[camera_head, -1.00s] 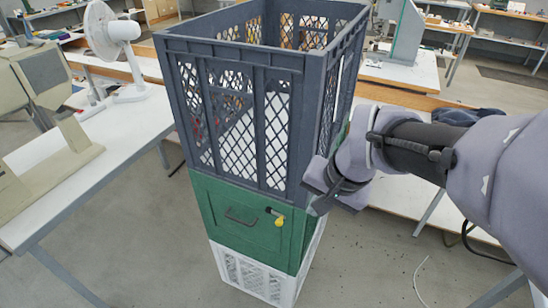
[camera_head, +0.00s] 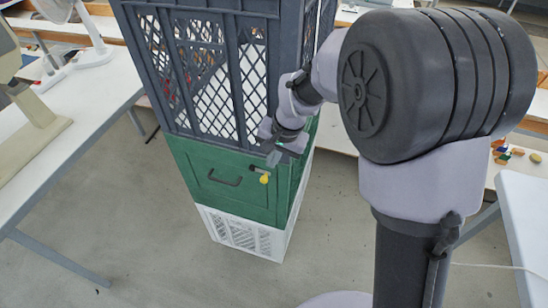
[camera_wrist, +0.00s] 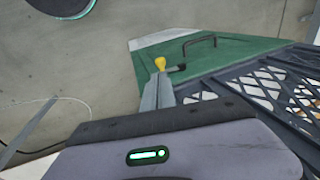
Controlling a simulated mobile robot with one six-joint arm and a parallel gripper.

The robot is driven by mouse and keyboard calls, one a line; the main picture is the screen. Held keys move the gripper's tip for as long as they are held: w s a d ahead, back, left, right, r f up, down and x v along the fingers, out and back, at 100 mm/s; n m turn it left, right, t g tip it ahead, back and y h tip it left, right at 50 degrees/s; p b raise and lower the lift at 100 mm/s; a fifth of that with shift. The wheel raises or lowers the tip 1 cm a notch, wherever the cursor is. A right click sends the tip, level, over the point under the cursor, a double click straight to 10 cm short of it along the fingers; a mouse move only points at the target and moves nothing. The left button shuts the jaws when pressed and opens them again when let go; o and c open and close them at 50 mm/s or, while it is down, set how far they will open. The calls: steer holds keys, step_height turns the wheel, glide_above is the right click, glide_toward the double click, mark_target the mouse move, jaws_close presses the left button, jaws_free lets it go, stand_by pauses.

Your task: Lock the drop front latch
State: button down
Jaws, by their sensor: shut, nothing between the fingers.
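The green crate (camera_head: 205,180) with the drop front is the middle of a stack. Its front panel carries a dark bar handle (camera_head: 225,181) and, right of it, a small dark latch (camera_head: 258,169) with a yellow knob (camera_head: 264,179) low at its right end. In the wrist view the knob (camera_wrist: 160,63) shows just beyond my fingertips, with the dark latch arm (camera_wrist: 176,68) beside it. My gripper (camera_head: 273,159) is shut and empty, close above and right of the knob. I cannot tell whether it touches the knob or latch.
A tall dark grey mesh crate (camera_head: 200,128) sits on the green one and a white crate (camera_head: 240,235) is under it. White tables stand left (camera_head: 85,130) and right (camera_head: 525,215). Grey floor is open in front of the stack.

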mark_target(264, 179)
steer(key=b+x, duration=0.3)
steer(key=x, duration=0.5)
steer(key=shift+w+f, duration=0.1)
steer(key=shift+f, duration=0.15)
